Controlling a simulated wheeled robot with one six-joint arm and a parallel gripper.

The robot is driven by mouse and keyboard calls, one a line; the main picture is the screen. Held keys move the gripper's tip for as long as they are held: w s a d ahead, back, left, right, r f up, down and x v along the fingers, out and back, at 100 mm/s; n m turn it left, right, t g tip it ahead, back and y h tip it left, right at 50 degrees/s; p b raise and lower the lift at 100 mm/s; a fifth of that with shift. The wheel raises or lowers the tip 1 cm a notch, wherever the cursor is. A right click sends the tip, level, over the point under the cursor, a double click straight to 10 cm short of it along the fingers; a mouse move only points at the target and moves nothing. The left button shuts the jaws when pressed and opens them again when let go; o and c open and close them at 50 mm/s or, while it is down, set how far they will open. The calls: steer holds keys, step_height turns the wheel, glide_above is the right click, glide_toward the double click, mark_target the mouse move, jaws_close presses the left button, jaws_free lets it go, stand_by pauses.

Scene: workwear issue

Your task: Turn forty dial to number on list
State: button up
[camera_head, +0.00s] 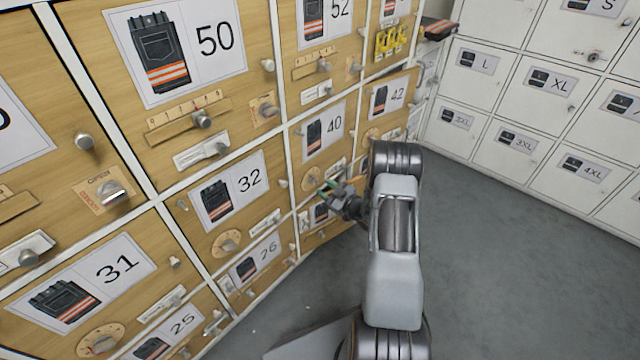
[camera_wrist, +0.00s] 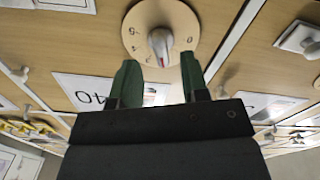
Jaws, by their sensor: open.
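The forty dial is a round pale wooden disc (camera_head: 312,178) below the label 40 (camera_head: 325,132) on a drawer-wall door. In the wrist view the dial (camera_wrist: 190,22) is at top centre, upside down, with small numerals around a grey pointer knob (camera_wrist: 160,43). My gripper (camera_head: 328,188) is just in front of and below the dial. In the wrist view its two green fingers (camera_wrist: 160,72) are apart and empty, pointing at the knob, one towards each side. No number list is legible in either view.
Neighbouring doors carry labels 32 (camera_head: 232,192), 42 (camera_head: 390,97) and 50 (camera_head: 190,45), with protruding knobs, sliders and handles. White lockers (camera_head: 545,85) stand at right. Grey floor (camera_head: 500,260) is open at lower right.

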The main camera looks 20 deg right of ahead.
steer(key=p+v, duration=0.2)
steer(key=v, duration=0.8)
steer(key=w+r+m+g+h+p, duration=0.1)
steer(key=w+r+h+p, duration=0.3)
steer(key=r, duration=0.5)
steer(key=w+r+g+h+p, duration=0.1)
steer(key=w+r+g+p, duration=0.1)
steer(key=r+p, duration=0.55)
steer(key=s+a+r+m+g+h+p, duration=0.15)
steer(key=r+p, duration=0.25)
steer(key=r, duration=0.6)
steer(key=s+a+r+m+g+h+p, duration=0.1)
steer(key=a+r+m+g+h+p, duration=0.2)
steer(key=r, duration=0.7)
steer(key=s+a+r+m+g+y+p, duration=0.1)
steer(key=s+a+r+g+p, duration=0.1)
steer(key=s+a+r+p, duration=0.5)
steer(key=s+a+r+m+g+y+p, duration=0.1)
steer(key=s+a+r+p, duration=0.5)
steer(key=s+r, duration=0.6)
steer(key=shift+s+a+m+g+p, duration=0.4)
steer(key=shift+s+a+m+g, duration=0.15)
steer(key=shift+s+g, duration=0.55)
steer(key=shift+r, duration=0.1)
